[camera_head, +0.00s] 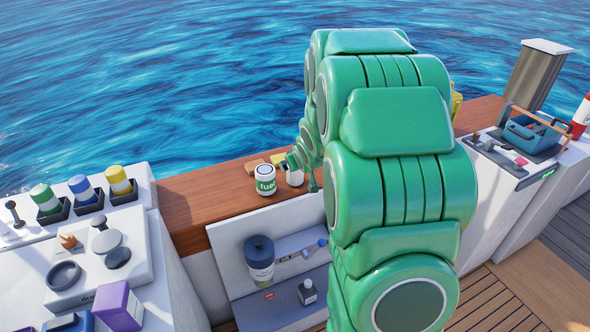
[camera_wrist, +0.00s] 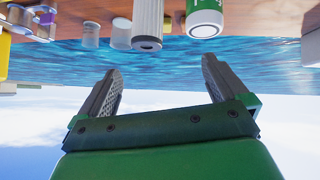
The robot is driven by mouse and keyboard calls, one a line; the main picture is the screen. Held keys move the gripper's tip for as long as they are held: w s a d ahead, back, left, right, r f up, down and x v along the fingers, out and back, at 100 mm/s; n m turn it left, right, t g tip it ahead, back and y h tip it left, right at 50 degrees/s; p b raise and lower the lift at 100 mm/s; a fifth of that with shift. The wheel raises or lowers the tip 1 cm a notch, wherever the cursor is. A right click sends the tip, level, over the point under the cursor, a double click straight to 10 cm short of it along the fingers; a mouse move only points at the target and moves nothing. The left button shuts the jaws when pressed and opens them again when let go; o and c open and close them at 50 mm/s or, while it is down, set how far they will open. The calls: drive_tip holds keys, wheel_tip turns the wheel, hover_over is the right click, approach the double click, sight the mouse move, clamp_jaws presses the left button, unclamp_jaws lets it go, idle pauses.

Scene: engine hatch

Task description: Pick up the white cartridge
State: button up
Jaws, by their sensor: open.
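The white cartridge (camera_head: 295,178) stands on the wooden ledge, just right of the fuel can, partly hidden by my gripper in the head view. In the wrist view, which is upside down, the cartridge (camera_wrist: 148,20) is a pale ribbed cylinder with a dark round centre in its end. My gripper (camera_wrist: 160,70) is open and empty. Its two fingers point toward the ledge, and the cartridge lies beyond the fingertips, apart from them. In the head view my gripper is mostly hidden behind my green arm.
The white fuel can (camera_head: 265,180) with a green label stands close beside the cartridge; it also shows in the wrist view (camera_wrist: 205,18). Small jars (camera_wrist: 121,34) are on the cartridge's other side. A dark canister (camera_head: 259,260) sits in the open hatch below. Water lies beyond the ledge.

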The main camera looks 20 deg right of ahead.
drive_tip(key=w+d+f+t+y, duration=0.3)
drive_tip(key=w+d+f+t, duration=0.2)
drive_tip(key=w, duration=1.1)
wheel_tip(320, 180, down, 6)
drive_tip(key=t, duration=0.3)
drive_tip(key=shift+r, duration=0.25)
drive_tip(key=shift+c, duration=0.5)
drive_tip(key=c, duration=1.3)
drive_tip(key=shift+d, duration=0.1)
